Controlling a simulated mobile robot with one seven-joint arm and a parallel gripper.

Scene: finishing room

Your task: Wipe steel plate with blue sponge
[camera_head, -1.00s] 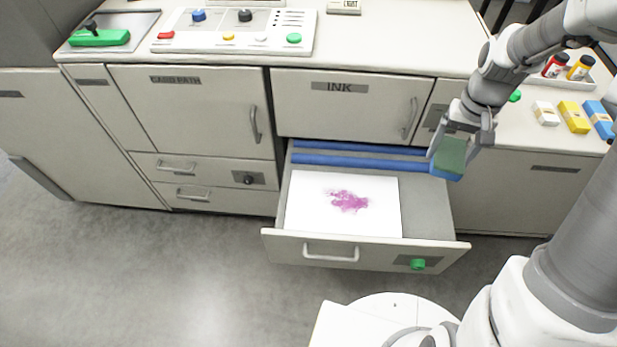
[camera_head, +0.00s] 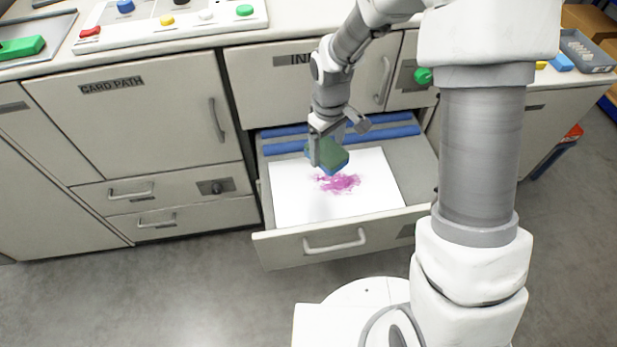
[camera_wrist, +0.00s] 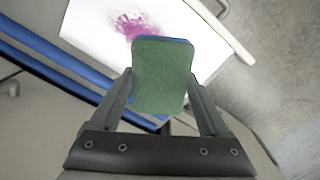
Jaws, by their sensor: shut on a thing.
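My gripper (camera_head: 328,150) is shut on a sponge (camera_head: 322,156) with a green top and a blue underside. In the wrist view the sponge (camera_wrist: 162,78) sits between the two fingers (camera_wrist: 160,92). A white plate (camera_head: 295,203) lies in an open drawer and bears a pink-purple smear (camera_head: 338,183). The sponge is over the plate's far part, beside the smear's far left edge. I cannot tell whether it touches the plate. The plate (camera_wrist: 85,30) and smear (camera_wrist: 132,26) also show in the wrist view, past the sponge.
The open drawer (camera_head: 290,248) has a front wall with a handle. Blue rolls (camera_head: 385,133) lie across its back. The cabinet labelled INK is above it, and the CARD PATH door (camera_head: 140,115) is to the left. A control panel (camera_head: 175,27) stands on the counter.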

